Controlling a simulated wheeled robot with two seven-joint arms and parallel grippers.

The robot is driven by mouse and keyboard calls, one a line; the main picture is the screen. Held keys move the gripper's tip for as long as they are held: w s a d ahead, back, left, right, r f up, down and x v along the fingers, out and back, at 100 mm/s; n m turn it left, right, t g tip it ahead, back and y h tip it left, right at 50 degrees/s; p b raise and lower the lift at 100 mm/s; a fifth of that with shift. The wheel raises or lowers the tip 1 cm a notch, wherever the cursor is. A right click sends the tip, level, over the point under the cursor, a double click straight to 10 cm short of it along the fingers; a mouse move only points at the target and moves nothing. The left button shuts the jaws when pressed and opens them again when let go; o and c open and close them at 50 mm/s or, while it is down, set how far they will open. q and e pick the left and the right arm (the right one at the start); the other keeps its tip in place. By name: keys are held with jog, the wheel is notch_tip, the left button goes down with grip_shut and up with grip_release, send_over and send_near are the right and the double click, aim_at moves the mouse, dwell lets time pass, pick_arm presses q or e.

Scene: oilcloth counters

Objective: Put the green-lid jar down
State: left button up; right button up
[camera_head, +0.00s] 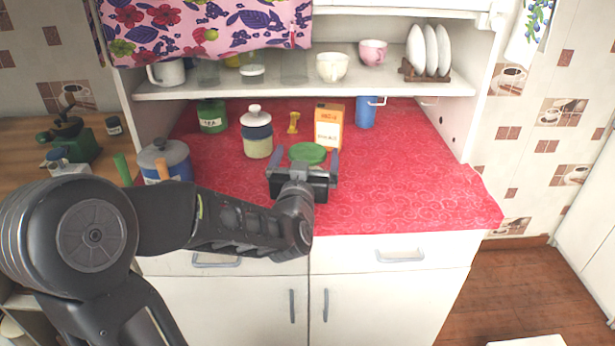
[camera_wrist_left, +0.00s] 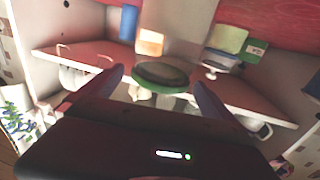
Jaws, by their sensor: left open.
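The green-lid jar (camera_head: 307,152) stands on the red oilcloth counter (camera_head: 400,190), a little back from its front edge. In the head view only its green lid shows clearly; my gripper hides most of its body. My left gripper (camera_head: 304,157) is open, with one finger on each side of the jar. In the left wrist view the green lid (camera_wrist_left: 160,75) lies between the two spread fingers of the gripper (camera_wrist_left: 158,84). I cannot tell whether a finger touches the jar. My right gripper is not in view.
An orange-white carton (camera_head: 329,127) stands close behind the jar, with a blue cup (camera_head: 366,112) farther back. A white-lidded canister (camera_head: 257,134) and a green tea tin (camera_head: 212,116) are to the left. A shelf (camera_head: 300,90) overhangs the back. The counter's right side is clear.

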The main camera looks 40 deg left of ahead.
aim_at(309, 144)
pick_arm(q)
jog(key=shift+p+x, duration=0.55)
jog(key=shift+x, duration=2.1)
jog(key=shift+r, duration=0.1)
jog(key=c, duration=2.1)
